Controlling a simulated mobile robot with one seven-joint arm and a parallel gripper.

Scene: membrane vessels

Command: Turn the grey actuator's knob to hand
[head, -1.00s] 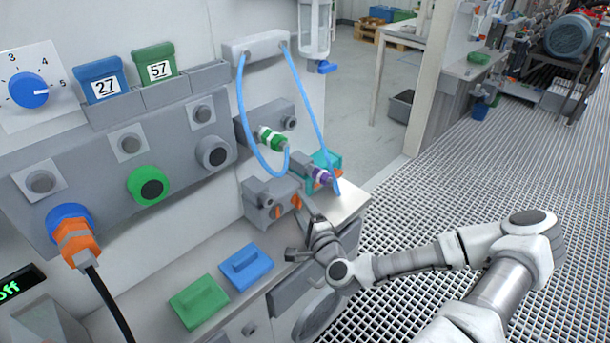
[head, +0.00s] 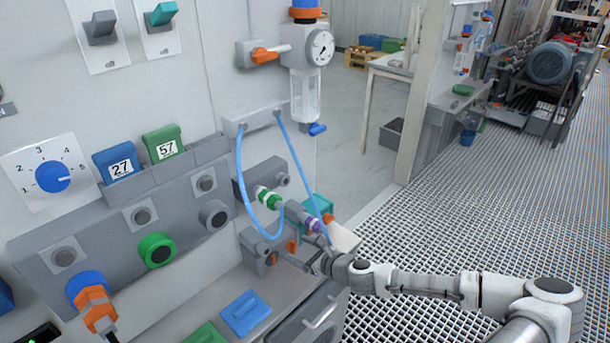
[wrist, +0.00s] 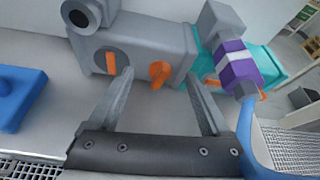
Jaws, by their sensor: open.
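The grey actuator (head: 252,252) sits on the bench against the wall, with two orange parts on its front. In the wrist view the grey actuator (wrist: 150,38) fills the upper middle. Its upright orange piece (wrist: 111,63) stands on a round grey disc at left, and a tilted orange knob (wrist: 160,73) is to its right. I cannot read any marks by them. My gripper (wrist: 160,78) is open and empty, its fingers pointing at the actuator, with the right orange knob between them in the picture. I cannot tell whether they touch. My gripper (head: 279,253) partly covers the front in the head view.
A teal actuator (wrist: 262,58) with a purple-banded fitting (wrist: 238,65) and blue hose (wrist: 246,125) stands close on the right. A blue block (head: 245,312) and a green block (head: 205,335) lie on the bench at left. Grating floor (head: 450,225) is open to the right.

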